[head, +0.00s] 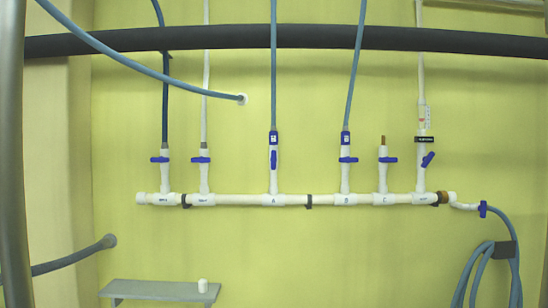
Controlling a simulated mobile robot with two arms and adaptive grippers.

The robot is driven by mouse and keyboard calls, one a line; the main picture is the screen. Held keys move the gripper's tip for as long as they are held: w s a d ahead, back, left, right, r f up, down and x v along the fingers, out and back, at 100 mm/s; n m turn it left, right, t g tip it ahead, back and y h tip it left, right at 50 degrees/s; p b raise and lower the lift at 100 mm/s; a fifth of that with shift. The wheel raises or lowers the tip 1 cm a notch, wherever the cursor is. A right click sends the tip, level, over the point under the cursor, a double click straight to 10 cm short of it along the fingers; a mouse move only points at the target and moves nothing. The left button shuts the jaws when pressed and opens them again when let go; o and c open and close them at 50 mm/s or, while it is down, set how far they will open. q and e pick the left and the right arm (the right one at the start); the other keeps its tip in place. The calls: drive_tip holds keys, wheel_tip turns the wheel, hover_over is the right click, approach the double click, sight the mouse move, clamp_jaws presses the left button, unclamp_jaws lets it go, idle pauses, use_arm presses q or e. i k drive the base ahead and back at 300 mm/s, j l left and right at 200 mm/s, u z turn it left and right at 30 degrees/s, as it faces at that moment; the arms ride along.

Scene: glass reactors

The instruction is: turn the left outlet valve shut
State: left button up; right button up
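A white pipe manifold (240,200) runs level along the yellow-green wall, with several upright branches that carry blue valve handles. The leftmost handle (160,159) and the second handle (201,159) lie crosswise to their branches. The third handle (273,160) stands upright, in line with its branch. The fourth (348,159) and fifth (388,159) lie crosswise. The handle on the right branch (428,159) is tilted. I cannot tell which one is the left outlet valve. Neither of my grippers is in view.
A thick dark bar (300,37) crosses the top. Blue hoses (274,70) rise from several branches. A grey shelf (150,291) at the lower left holds a small white object (203,286). A coiled hose (480,272) hangs at the lower right. A grey pole (13,150) stands at the left edge.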

sight(273, 159)
drive_tip(key=i+j+z, duration=0.1)
drive_tip(key=i, duration=0.5)
drive_tip(key=i+j+z, duration=0.1)
drive_tip(key=i, duration=0.5)
drive_tip(key=i+j+z, duration=0.1)
drive_tip(key=i, duration=0.5)
drive_tip(key=j, duration=0.1)
